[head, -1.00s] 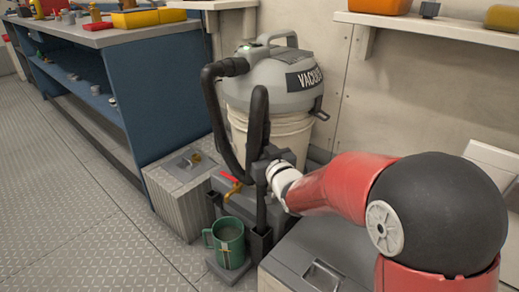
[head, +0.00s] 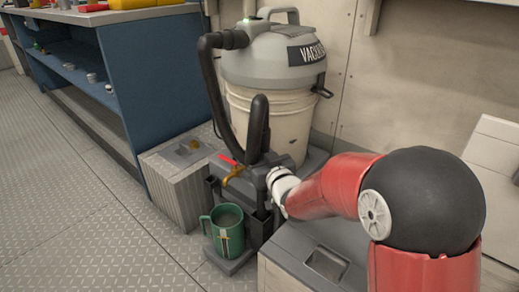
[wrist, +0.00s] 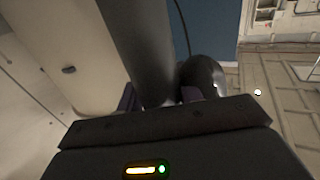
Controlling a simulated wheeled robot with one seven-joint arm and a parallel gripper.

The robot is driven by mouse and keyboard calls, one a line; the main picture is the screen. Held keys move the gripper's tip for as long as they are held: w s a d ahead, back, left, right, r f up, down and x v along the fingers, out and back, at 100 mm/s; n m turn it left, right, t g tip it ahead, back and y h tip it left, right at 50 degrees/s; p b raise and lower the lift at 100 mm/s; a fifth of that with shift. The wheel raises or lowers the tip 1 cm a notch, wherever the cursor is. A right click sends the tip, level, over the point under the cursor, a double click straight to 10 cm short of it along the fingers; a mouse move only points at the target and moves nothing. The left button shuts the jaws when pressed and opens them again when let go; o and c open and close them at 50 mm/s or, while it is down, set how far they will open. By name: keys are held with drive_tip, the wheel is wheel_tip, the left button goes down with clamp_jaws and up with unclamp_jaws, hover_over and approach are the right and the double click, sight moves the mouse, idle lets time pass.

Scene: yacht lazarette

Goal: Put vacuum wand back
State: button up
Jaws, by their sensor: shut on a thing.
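The black vacuum wand (head: 259,122) stands upright in front of the grey-lidded vacuum (head: 278,65), with the ribbed hose (head: 212,95) looping from the lid down to it. My gripper (head: 260,178) is shut on the wand, low down and just above the dark holder box (head: 262,218) with open-topped pockets. The wand's lower end is hidden behind the gripper and the holder's front pocket; it appears to go down into that pocket, but I cannot see how deep. In the wrist view, the grey tube of the wand (wrist: 140,50) runs up from between my fingers (wrist: 158,100).
A green mug (head: 227,230) stands on a small ledge at the holder's front left. A red-handled brass valve (head: 232,165) sits on the box behind it. A grey bin (head: 180,180) is to the left and a grey chest (head: 325,262) to the right. Floor at left is clear.

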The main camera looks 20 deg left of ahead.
drive_tip(key=shift+f, duration=0.4)
drive_tip(key=shift+f, duration=1.15)
idle(0.5)
drive_tip(key=o, duration=1.1)
drive_tip(key=shift+f, duration=0.1)
drive_tip(key=shift+c, duration=0.2)
drive_tip(key=shift+s+d, duration=0.1)
